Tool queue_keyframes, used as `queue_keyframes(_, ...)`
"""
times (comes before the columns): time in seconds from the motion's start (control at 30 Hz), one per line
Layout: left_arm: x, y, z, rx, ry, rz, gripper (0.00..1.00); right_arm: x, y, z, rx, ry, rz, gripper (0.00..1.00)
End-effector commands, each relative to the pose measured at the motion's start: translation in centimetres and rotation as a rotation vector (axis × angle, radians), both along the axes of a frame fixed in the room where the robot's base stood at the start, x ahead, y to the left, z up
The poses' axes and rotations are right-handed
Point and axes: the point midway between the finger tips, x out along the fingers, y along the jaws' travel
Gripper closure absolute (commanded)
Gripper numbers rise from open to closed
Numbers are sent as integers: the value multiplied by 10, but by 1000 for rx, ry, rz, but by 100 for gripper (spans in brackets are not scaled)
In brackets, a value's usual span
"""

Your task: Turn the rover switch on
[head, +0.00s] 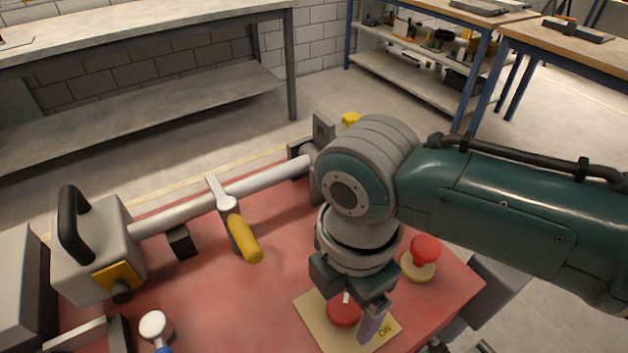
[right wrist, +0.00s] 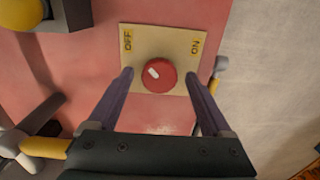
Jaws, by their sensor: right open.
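The rover switch is a round red knob (head: 343,314) with a white mark, on a beige plate (head: 312,310) on the red panel. In the right wrist view the knob (right wrist: 159,77) shows whole; its white mark points up and left, toward the OFF label (right wrist: 128,41). The ON label (right wrist: 195,46) is on the other side. My right gripper (right wrist: 159,80) is open, with its two purple fingers on either side of the knob. I cannot tell whether they touch it. In the head view the hand hides part of the plate. My left gripper is not in view.
A red mushroom button (head: 425,250) stands right of the hand. A yellow-handled lever (head: 244,238) on a grey pipe (head: 260,180) lies to the left. A grey box with a black handle (head: 95,250) and a white-capped lever (head: 155,326) are farther left.

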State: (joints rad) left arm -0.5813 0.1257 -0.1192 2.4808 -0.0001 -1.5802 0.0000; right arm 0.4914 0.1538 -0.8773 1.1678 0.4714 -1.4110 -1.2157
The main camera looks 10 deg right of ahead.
Motion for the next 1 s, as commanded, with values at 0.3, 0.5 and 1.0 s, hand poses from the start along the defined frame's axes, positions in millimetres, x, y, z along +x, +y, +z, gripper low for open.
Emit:
queue_keyframes(0.3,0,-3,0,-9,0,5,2,0,0,0,1,0,0,41)
queue_keyframes(0.5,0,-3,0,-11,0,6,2,0,0,1,1,0,0,64)
queue_keyframes(1.0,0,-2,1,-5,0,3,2,0,0,1,1,1,-7,100)
